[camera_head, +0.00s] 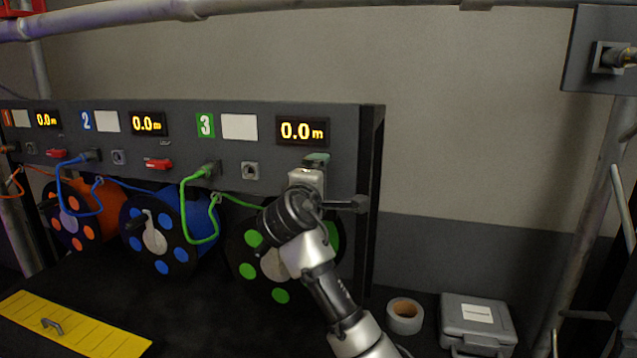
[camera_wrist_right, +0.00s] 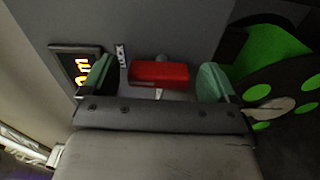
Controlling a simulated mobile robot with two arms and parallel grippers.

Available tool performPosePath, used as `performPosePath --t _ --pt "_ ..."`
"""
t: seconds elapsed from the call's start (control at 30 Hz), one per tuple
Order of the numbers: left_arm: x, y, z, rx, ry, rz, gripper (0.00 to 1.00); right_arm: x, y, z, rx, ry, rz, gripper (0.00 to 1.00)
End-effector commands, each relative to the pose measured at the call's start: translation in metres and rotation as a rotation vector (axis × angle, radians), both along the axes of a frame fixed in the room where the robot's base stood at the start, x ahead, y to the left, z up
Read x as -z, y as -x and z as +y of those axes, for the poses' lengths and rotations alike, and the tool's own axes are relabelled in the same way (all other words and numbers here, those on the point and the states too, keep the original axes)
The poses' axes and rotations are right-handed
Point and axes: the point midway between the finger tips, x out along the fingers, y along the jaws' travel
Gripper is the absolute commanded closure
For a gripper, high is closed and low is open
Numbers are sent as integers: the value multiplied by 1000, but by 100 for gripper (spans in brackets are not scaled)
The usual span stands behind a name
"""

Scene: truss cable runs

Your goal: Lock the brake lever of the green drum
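The green drum (camera_head: 238,268) sits under the number 3 panel, a black flange with green dots; it also shows in the right wrist view (camera_wrist_right: 285,120). Its red brake lever (camera_wrist_right: 160,72) shows in the right wrist view, next to a small LOCK label (camera_wrist_right: 121,55). My right gripper (camera_head: 316,160) is at the panel below the 0.0 m display and hides this lever from the head view. Its green-padded fingers (camera_wrist_right: 157,82) are open, one on each side of the red lever with visible gaps. My left gripper is not in view.
Green cable (camera_head: 186,205) loops from the panel beside the drum. Red levers of drum 2 (camera_head: 159,164) and drum 1 (camera_head: 57,153) are further left. A tape roll (camera_head: 405,316) and grey case (camera_head: 478,322) lie at right. A metal truss pole (camera_head: 590,190) stands right.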

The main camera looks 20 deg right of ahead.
Motion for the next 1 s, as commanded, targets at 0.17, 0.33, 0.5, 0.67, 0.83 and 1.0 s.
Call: performPosePath --t 0.17,0.33,0.5,0.67,0.83,1.0 --pt "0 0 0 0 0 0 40 -1 0 0 0 1 -2 11" --pt "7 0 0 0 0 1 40 2 12 9 -2 2 -3 11" --pt "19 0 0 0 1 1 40 3 40 28 -4 -1 -4 11" --pt "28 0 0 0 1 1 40 3 66 45 -3 -1 -2 11" --pt "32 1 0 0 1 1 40 1 84 57 -2 0 -1 11" --pt "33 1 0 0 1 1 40 0 90 61 0 0 0 11"
